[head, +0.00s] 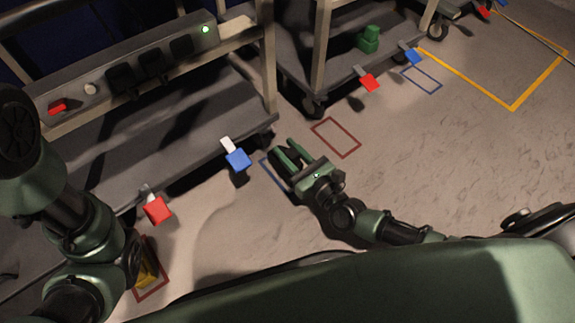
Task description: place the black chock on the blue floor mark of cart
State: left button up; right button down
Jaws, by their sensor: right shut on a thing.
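My right gripper (287,149) is low over the floor beside the near cart (190,125). Its two green fingers are shut on the black chock (291,156), a dark shape that barely shows between them. The blue floor mark (266,168) of this cart is a thin outline on the floor. The gripper and its shadow cover much of it, and I cannot tell whether the chock touches the floor. My left arm fills the left edge, but its gripper does not show.
A yellow block (146,274) sits on a red floor mark (137,298) at lower left. A second cart (345,70) carries a green block (368,39). An empty red mark (335,137) and another blue mark (422,79) lie right of my gripper. Open floor extends right.

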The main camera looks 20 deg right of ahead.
notch_tip(320, 180, down, 4)
jog(key=b, duration=0.3)
jog(key=shift+f, duration=0.25)
jog(key=shift+r, duration=0.15)
jog(key=c, duration=1)
grip_release()
jog(key=shift+f, duration=0.2)
jog(key=shift+c, duration=0.2)
jog(key=shift+s+r, duration=0.1)
jog(key=shift+r, duration=0.1)
jog(key=p+v, duration=0.5)
jog(key=v, duration=0.5)
jog(key=shift+s+d+r, duration=0.15)
jog(key=shift+s, duration=0.15)
jog(key=shift+s+d+p, duration=0.2)
jog(key=shift+s+p, duration=0.15)
jog(key=shift+s, duration=0.2)
